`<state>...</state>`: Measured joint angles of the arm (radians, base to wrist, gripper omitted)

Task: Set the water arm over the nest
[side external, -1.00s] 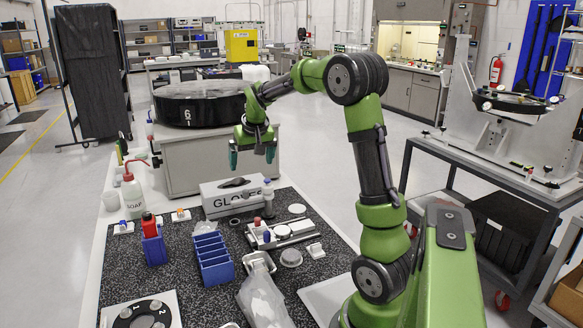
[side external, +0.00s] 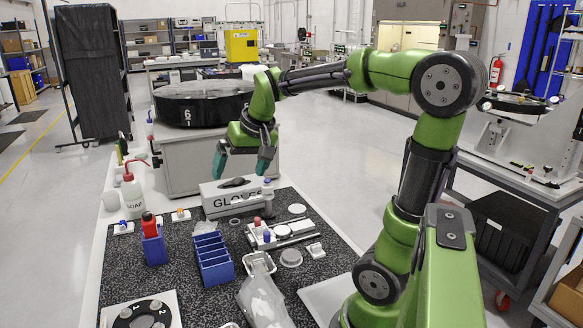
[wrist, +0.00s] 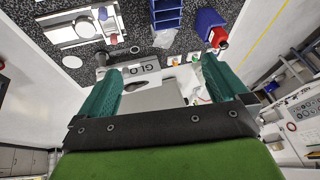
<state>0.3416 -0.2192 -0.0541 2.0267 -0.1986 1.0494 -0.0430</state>
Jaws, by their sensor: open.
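My gripper (side external: 242,165) is open and empty, its teal fingers pointing down above the box marked GLOVES (side external: 232,197). In the wrist view my gripper (wrist: 163,75) also shows nothing between its fingers, and the glove box (wrist: 135,68) lies beyond them. I cannot pick out the water arm or the nest for certain. A black ring marked 1 and 2 (side external: 126,321) sits on a white plate, cut off at the near left edge. A large black round drum (side external: 200,112) marked 6 stands on a grey cabinet behind my gripper.
On the speckled mat (side external: 185,292) stand a blue rack (side external: 213,260), a blue holder (side external: 154,250) with a red-topped bottle, a white tray of small parts (side external: 285,231) and a clear bag (side external: 263,300). A soap bottle (side external: 133,197) stands at the left.

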